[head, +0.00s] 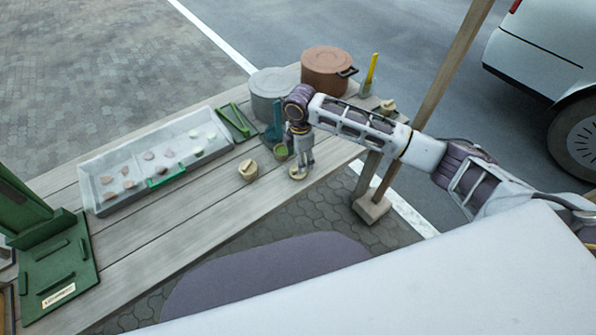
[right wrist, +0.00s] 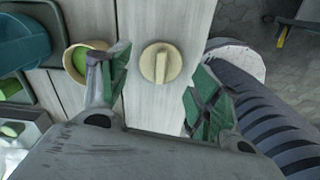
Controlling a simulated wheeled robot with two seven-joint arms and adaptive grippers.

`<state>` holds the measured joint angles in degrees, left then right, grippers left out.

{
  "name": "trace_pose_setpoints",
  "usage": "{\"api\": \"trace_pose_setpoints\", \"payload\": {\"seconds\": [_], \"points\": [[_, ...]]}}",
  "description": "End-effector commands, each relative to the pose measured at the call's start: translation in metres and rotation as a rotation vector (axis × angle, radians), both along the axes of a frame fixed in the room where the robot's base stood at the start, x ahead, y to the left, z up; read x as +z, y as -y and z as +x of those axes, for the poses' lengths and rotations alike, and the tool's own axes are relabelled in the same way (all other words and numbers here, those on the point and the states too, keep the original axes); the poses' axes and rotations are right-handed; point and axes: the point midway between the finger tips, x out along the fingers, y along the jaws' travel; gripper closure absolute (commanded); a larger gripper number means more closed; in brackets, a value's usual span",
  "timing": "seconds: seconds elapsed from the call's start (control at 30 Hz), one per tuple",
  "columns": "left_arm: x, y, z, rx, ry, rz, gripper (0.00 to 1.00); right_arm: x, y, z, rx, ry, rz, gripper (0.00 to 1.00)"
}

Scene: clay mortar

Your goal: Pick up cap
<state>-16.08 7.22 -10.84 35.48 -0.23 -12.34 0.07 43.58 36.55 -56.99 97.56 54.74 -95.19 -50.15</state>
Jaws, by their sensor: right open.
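A round beige cap (right wrist: 161,63) with a raised bar across its top lies on the wooden table in the right wrist view. It sits between the spread fingers of my right gripper (right wrist: 158,70), with bare table showing on both sides of it. In the head view the cap (head: 298,174) is near the table's front edge, partly hidden by my right gripper (head: 302,164), which points down above it. My right gripper is open and empty. My left gripper is not in view.
A small pot with green contents (head: 281,151) stands close beside the gripper. A beige lidded jar (head: 248,170) stands to the left. A grey pot (head: 268,90), a brown pot (head: 325,72) and a long tray (head: 85,188) of pieces are behind.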

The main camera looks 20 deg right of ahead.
Motion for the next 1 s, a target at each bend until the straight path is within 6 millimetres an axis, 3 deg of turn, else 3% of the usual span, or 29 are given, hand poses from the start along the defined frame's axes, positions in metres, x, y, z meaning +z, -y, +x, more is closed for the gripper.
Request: {"api": "trace_pose_setpoints", "payload": {"seconds": [0.17,0.43,0.8,1.0], "points": [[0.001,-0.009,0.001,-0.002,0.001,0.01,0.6,0.0,0.0,0.0,0.0,0.0,0.0,0.37],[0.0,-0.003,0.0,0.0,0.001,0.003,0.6,-0.005,-0.001,-0.001,0.0,0.0,0.0,0.37],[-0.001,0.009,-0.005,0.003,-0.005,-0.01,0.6,-0.043,-0.006,-0.004,0.0,0.0,0.0,0.37],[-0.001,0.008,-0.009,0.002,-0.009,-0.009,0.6,-0.052,-0.006,-0.004,0.001,0.001,-0.001,0.37]]}}
